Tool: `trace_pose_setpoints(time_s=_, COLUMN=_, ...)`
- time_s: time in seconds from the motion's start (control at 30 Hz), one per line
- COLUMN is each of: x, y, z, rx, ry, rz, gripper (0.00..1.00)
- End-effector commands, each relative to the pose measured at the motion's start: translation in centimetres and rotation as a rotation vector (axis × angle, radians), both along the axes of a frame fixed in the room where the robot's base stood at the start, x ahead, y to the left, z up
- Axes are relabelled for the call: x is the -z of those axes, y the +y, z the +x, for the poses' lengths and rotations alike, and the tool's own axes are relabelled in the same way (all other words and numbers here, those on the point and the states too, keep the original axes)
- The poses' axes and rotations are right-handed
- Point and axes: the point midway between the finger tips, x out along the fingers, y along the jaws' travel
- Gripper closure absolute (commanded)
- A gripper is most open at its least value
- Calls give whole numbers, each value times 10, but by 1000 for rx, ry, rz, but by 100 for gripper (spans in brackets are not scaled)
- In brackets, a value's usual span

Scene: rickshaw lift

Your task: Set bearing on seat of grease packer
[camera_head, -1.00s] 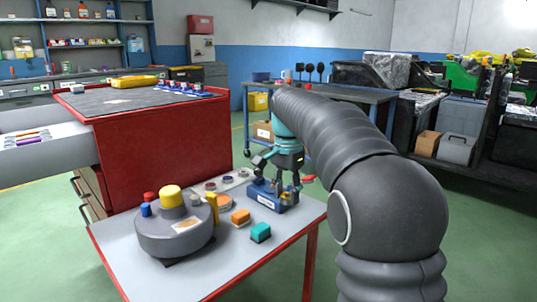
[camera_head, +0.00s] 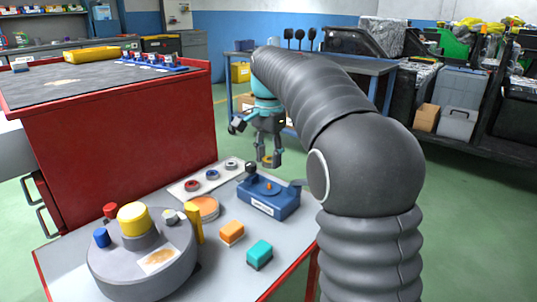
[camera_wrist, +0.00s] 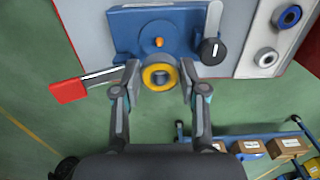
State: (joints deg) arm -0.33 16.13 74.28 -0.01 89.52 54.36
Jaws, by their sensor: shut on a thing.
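The yellow-ringed bearing (camera_wrist: 147,77) is held between the two fingers of my gripper (camera_wrist: 160,80) in the wrist view. In the head view my gripper (camera_head: 268,160) points down, with a bit of the yellow bearing (camera_head: 266,161) showing between its fingertips. The blue grease packer (camera_head: 270,207) stands on the grey table, below and apart from the bearing. In the wrist view the packer (camera_wrist: 133,36) shows an orange nub and a lever with a dark knob (camera_wrist: 212,51).
A pale tray (camera_head: 180,192) beside the packer holds red, blue and grey ringed bearings. A round grey drum with a yellow cap (camera_head: 133,219), an orange block (camera_head: 231,233) and a teal block (camera_head: 259,254) stand on the table. A red cabinet (camera_head: 120,145) rises behind.

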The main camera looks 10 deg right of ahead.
Motion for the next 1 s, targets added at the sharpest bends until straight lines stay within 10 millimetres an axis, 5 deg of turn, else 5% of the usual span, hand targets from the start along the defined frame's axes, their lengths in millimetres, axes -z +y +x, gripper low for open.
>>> trace_pose_setpoints(time_s=0.6, x=46, y=-1, z=0, rx=2, ry=1, rz=0, gripper=93)
trace_pose_setpoints(time_s=1.0, x=50, y=-1, z=0, rx=2, ry=0, rz=0, gripper=93)
